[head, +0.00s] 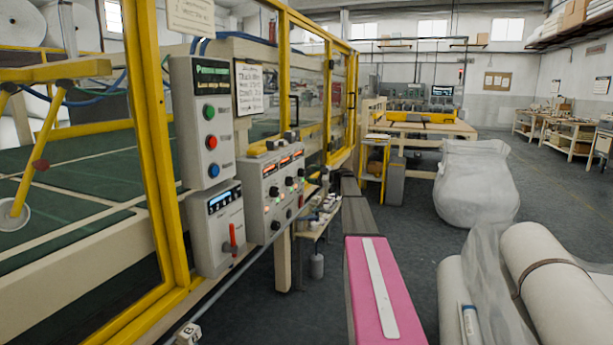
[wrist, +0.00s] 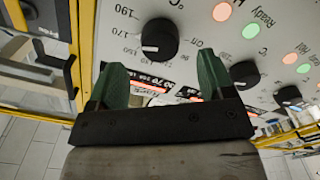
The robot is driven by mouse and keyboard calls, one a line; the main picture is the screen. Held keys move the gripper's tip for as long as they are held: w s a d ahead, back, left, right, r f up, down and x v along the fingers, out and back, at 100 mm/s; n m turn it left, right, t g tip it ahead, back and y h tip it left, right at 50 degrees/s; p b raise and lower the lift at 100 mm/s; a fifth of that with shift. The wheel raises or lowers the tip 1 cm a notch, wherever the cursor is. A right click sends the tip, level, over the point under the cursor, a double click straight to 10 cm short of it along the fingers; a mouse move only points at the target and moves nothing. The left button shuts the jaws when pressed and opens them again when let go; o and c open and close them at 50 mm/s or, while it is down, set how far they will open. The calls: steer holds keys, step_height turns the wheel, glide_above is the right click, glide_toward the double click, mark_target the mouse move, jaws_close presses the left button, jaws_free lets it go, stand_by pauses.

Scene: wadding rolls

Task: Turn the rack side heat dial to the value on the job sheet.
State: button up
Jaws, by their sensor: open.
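In the wrist view my gripper (wrist: 160,63) is open, its two green fingers apart below a black round dial (wrist: 160,36). The dial shows between and beyond the fingertips. I see no finger closed on it, and cannot tell the exact gap. A white mark on the dial points left; numbers ring it, with 190 readable at upper left. More black dials show at right (wrist: 244,74). In the head view the control panel (head: 254,196) carries several dials and red displays. The job sheet (head: 249,90) hangs above it, its handwriting too small to read. I cannot make out which dial is rack side.
A grey button box (head: 198,125) and a lever box (head: 214,230) stand left of the panel. Yellow guard frames (head: 158,150) flank it. A pink-topped surface (head: 360,290) and white rolls (head: 560,280) are at lower right. Grey floor is open beyond.

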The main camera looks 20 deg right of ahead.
steer(key=v, duration=0.5)
steer(key=shift+s+d, duration=0.25)
steer(key=shift+d, duration=0.05)
